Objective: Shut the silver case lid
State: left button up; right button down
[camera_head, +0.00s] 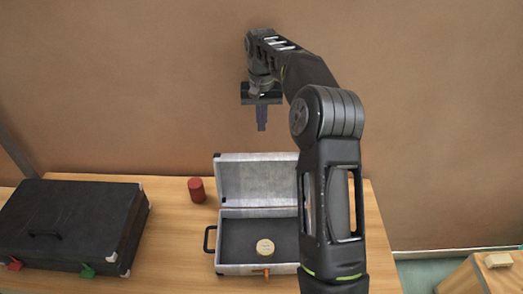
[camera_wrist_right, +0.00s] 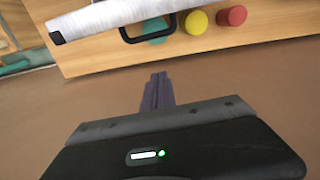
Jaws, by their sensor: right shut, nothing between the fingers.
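The silver case stands open on the wooden table, its lid (camera_head: 256,181) raised at the back and its base (camera_head: 230,268) toward the front. A round pale-topped object (camera_head: 264,247) lies inside on the dark lining. My forearm hides the right side of the case. My right gripper (camera_head: 262,126) is shut and empty, pointing down above and behind the lid, apart from it, near the wall. In the right wrist view its closed fingers (camera_wrist_right: 157,92) point toward the table edge, and part of the silver case (camera_wrist_right: 105,15) shows at the top. My left gripper is out of view.
A black case (camera_head: 75,222) lies closed on the table at left. A red cylinder (camera_head: 196,190) stands left of the lid. The right wrist view also shows a yellow round object (camera_wrist_right: 196,22) beside a red one. A wooden box (camera_head: 485,275) stands at lower right.

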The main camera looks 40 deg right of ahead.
notch_tip(320, 180, down, 7)
jog(key=s+a+p, duration=0.2)
jog(key=shift+s, duration=0.4)
jog(key=shift+a, duration=0.1)
